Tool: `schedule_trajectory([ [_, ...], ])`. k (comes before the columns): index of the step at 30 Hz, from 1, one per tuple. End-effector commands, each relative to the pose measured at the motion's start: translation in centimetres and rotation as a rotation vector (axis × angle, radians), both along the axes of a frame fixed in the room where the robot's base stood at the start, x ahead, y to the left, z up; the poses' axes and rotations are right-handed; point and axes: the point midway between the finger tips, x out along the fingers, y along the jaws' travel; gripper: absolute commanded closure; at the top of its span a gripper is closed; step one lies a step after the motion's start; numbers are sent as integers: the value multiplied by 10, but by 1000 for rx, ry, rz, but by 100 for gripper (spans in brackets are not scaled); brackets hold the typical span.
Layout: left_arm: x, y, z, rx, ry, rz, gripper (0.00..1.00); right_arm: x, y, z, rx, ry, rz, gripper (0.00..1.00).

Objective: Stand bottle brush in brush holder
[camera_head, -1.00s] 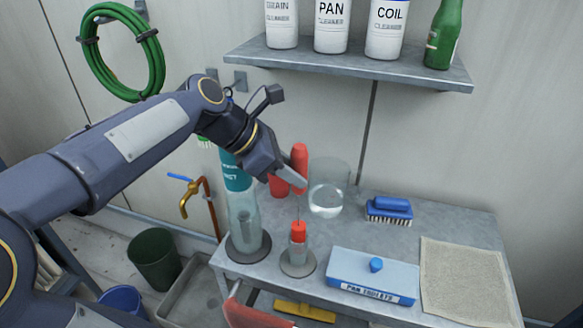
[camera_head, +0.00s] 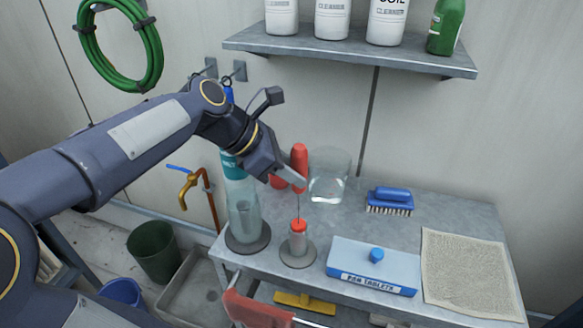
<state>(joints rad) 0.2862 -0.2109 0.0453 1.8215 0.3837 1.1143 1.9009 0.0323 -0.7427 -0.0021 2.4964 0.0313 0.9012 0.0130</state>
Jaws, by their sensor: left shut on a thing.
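My left gripper (camera_head: 299,184) is shut on the bottle brush, just below its red handle (camera_head: 299,155). The brush's thin wire runs down below the fingers to a red head (camera_head: 298,226). The holder (camera_head: 298,243) is a short, pale grey cylinder on a round grey base (camera_head: 297,257) on the metal bench. The red head shows at the holder's mouth, with its lower part hidden inside. The brush looks upright. My right gripper is not in view.
A clear bottle (camera_head: 243,215) with a teal label stands left of the holder. A blue tablet box (camera_head: 372,267) lies to its right. Behind are a clear jar (camera_head: 327,190), another red object (camera_head: 277,181) and a blue scrub brush (camera_head: 390,200). A shelf (camera_head: 350,55) hangs above.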

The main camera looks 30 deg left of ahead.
Motion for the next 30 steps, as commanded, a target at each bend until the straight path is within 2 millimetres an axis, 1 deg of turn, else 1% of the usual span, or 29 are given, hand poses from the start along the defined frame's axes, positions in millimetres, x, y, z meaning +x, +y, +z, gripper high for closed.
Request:
schedule_trajectory([
  [8, 0, 0, 0, 0, 0, 0, 96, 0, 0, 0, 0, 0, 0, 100],
  [9, 0, 0, 0, 0, 0, 0, 71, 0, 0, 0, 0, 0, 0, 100],
  [14, 0, 0, 0, 0, 0, 0, 50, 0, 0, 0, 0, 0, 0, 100],
  [15, 0, 0, 0, 0, 0, 0, 48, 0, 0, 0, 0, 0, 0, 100],
  [23, 0, 1, 1, 0, -1, 1, 48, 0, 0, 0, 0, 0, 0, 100],
  [26, -4, 5, 7, 1, -3, 3, 48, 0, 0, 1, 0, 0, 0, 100],
  [30, -15, 17, 24, 2, -5, 4, 48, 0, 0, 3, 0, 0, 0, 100],
])
